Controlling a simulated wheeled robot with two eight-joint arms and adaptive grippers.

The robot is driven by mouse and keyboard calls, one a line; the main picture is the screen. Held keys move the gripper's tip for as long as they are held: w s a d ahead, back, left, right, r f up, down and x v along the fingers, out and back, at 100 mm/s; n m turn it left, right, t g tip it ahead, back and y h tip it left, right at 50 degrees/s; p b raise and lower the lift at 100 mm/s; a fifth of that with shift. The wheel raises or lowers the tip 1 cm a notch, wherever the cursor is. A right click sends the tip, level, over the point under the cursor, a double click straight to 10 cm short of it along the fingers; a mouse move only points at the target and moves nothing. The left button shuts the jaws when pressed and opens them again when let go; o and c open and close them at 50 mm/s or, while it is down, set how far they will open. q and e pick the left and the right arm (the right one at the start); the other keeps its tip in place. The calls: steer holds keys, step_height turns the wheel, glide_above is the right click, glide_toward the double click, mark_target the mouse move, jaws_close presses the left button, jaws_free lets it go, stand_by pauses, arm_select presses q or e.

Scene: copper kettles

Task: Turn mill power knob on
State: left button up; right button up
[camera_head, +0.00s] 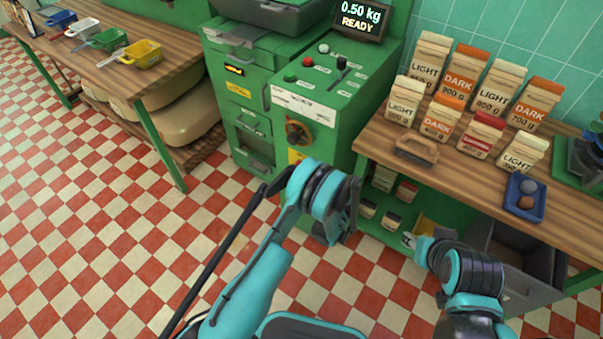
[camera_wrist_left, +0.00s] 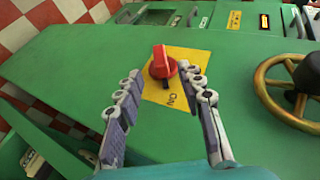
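The power knob (camera_wrist_left: 162,65) is red with a pointer ridge and sits on a yellow plate (camera_wrist_left: 180,92) on the green mill's front. In the left wrist view it lies just ahead of my left gripper (camera_wrist_left: 160,92), roughly between the two spread fingers. The gripper is open and empty; I see no clear contact with the knob. In the head view my left arm covers the knob, and only a bit of the yellow plate (camera_head: 295,156) shows under the handwheel (camera_head: 298,131).
The brass-rimmed handwheel (camera_wrist_left: 290,85) is close to the right of the knob in the wrist view. The display (camera_head: 361,20) reads 0.50 kg READY. Checkered floor is free at the left.

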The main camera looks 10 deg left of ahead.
arm_select(q)
steer(key=v, duration=0.4)
steer(key=shift+s, duration=0.1)
stand_by(0.3)
steer(key=s+a+r+n+g+h, duration=0.1)
steer(key=s+a+r+h, duration=0.2)
steer(key=r, duration=0.7)
steer(key=s+a+r+n+g+h, duration=0.15)
steer(key=s+r, duration=0.25)
steer(key=r, duration=0.6)
steer(key=s+r+n+h, duration=0.2)
steer(key=s+r, duration=0.1)
steer(key=s, duration=0.8)
steer(key=s+a+r+n+h, duration=0.1)
steer(key=s+r, duration=0.3)
steer(key=s, duration=0.7)
steer(key=shift+s+n+t+h, duration=0.35)
steer(key=shift+n+h, duration=0.2)
steer(key=shift+h, duration=0.2)
